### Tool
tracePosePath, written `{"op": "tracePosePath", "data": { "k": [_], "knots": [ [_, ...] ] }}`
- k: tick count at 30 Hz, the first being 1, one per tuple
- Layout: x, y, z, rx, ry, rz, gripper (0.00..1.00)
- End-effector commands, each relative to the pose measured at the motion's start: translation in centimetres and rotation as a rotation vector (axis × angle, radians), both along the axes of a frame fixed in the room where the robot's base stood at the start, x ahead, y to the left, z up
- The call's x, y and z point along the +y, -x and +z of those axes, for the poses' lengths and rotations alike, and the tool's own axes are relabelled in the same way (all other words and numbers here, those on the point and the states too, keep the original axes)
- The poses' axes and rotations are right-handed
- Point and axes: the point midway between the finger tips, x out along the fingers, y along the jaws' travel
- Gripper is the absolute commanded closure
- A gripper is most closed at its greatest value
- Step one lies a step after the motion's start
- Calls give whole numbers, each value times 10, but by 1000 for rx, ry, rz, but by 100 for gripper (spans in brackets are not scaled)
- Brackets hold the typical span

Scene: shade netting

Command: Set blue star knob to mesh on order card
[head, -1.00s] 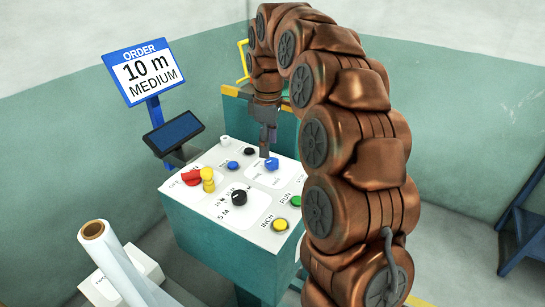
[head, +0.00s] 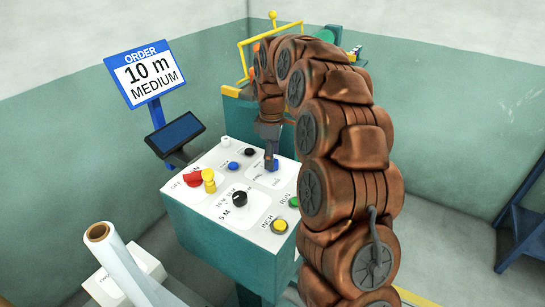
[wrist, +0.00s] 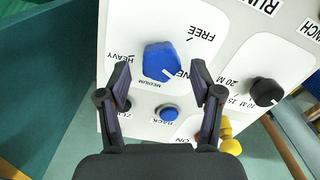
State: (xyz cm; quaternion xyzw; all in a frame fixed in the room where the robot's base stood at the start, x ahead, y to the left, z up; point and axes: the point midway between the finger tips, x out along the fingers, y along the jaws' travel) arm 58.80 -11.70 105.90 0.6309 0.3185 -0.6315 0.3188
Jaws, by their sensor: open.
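The order card (head: 148,72) reads "10 m MEDIUM". The blue star knob (wrist: 159,62) is on the white panel, with HEAVY at its left, MEDIUM below, a part-hidden label ending "NE" at lower right and FREE at upper right in the wrist view. Its white mark points lower right, towards the "NE" label. My gripper (wrist: 160,75) is open, with one fingertip on each side of the knob's lower part and visible gaps. In the head view my gripper (head: 271,160) partly hides the blue knob (head: 276,166).
The panel (head: 215,212) also carries a black knob (head: 239,199), a blue BACK button (wrist: 168,113), a red switch with a yellow piece (head: 208,180), a yellow INCH button (head: 279,226) and a green RUN button (head: 294,202). A film roll (head: 120,260) stands at front left.

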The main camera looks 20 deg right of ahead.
Motion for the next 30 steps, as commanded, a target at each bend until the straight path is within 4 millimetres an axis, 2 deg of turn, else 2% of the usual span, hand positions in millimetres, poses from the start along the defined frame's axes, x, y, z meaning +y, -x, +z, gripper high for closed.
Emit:
{"op": "tracePosePath", "data": {
  "k": [6, 16, 30],
  "knots": [
    [0, 1, -15, 3, -1, 0, 35],
    [0, 1, -17, 1, -1, 0, 35],
    [0, 0, -17, -1, 0, -1, 83]
  ]
}}
